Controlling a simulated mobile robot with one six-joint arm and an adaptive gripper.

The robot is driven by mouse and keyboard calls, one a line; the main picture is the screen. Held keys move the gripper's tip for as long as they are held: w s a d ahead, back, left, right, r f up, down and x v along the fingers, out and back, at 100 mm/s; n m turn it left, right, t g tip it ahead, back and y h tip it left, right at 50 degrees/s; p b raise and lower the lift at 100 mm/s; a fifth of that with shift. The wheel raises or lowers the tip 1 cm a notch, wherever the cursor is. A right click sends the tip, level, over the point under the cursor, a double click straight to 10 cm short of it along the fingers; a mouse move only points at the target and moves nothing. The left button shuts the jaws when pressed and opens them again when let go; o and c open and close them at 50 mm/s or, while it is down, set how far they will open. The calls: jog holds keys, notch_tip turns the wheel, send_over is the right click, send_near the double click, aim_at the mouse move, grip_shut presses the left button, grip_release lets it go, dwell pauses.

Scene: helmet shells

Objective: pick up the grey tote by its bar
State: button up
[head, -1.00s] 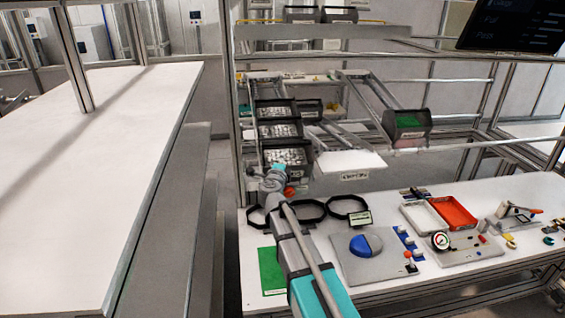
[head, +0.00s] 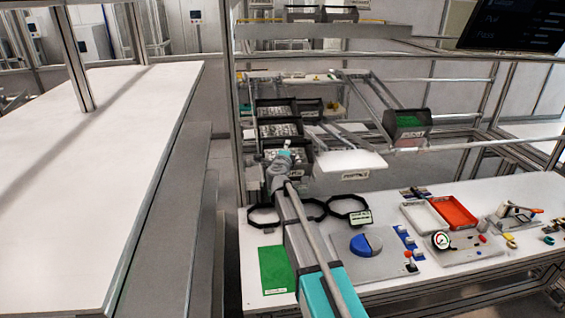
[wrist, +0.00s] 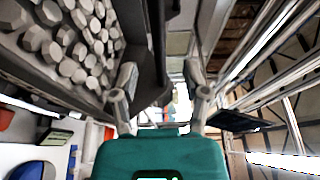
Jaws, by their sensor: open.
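A dark grey tote holding grey many-sided pieces fills the upper left of the wrist view (wrist: 75,78). In the head view it appears to be the lowest tote (head: 303,163) of the left rack column, partly hidden behind my gripper (head: 283,156). My gripper also shows in the wrist view (wrist: 163,92), its two fingers spread apart. A dark upright edge or bar (wrist: 152,45) of the tote lies between the fingers, a little beyond the tips. I cannot tell whether either finger touches it.
More dark totes (head: 277,112) with grey pieces sit above. A tote with green contents (head: 410,120) stands right on the rack. Black rings (head: 347,204), a green mat (head: 275,268) and a red tray (head: 453,212) lie on the bench below. Rack rails run close on the right in the wrist view.

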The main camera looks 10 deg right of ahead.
dwell(0.3)
jog(key=shift+x, duration=2.6)
jog(key=shift+d, duration=0.1)
jog(key=shift+c, duration=0.3)
jog(key=shift+s, duration=0.1)
grip_shut()
